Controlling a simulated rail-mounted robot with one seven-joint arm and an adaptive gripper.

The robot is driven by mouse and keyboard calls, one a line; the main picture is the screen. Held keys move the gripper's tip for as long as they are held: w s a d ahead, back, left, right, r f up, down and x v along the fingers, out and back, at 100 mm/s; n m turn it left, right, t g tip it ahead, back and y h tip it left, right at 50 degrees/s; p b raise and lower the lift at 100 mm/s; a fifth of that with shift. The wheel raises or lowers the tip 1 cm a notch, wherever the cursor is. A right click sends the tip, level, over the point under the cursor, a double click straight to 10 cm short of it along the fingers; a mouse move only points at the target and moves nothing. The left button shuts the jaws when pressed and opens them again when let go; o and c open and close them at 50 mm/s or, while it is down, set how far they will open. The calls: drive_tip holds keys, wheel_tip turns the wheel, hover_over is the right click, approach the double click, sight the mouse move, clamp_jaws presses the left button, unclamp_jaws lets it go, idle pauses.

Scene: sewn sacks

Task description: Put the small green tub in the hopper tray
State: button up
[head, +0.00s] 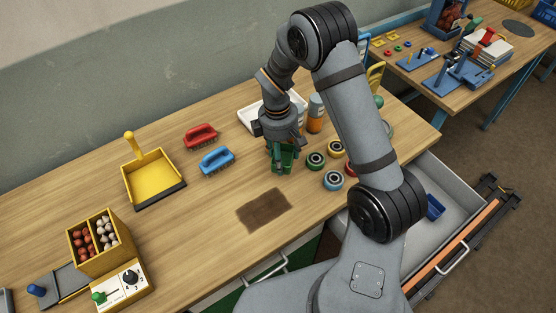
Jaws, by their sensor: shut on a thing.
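My gripper (283,150) points down over the wooden bench, right of centre, and is shut on the small green tub (283,163). The fingers partly cover the tub, and I cannot tell whether its base touches the bench. A white tray (248,116) lies just behind my gripper, partly hidden by my arm. A yellow two-part hopper box (108,255) with red-brown and white balls stands at the front left. A grey flat piece (62,284) lies beside it. I cannot tell for sure which of these is the hopper tray.
A blue brush (216,161), a red brush (201,136) and a yellow dustpan (153,180) lie left of my gripper. Several round tins (333,180) and orange-grey cylinders (316,115) stand close right. An open drawer (460,205) juts out at right. The bench around the brown patch (264,209) is clear.

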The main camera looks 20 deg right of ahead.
drive_tip(key=shift+w+a+f, duration=0.25)
drive_tip(key=shift+a+f, duration=0.15)
drive_tip(key=shift+f+p, duration=0.8)
drive_tip(key=shift+f, duration=1.15)
drive_tip(key=o, duration=0.8)
drive_tip(key=shift+f, duration=0.1)
drive_tip(key=shift+o, duration=0.4)
drive_tip(key=shift+w+r, duration=0.1)
drive_tip(key=shift+r, duration=0.35)
drive_tip(key=r, duration=0.3)
drive_tip(key=r+b, duration=0.1)
drive_tip(key=r, duration=0.6)
drive_tip(key=shift+w+a+r+b, duration=0.15)
drive_tip(key=shift+a+r+b, duration=0.1)
drive_tip(key=shift+a+b, duration=0.15)
drive_tip(key=o, duration=0.4)
drive_tip(key=shift+r, duration=0.45)
drive_tip(key=shift+c, duration=0.2)
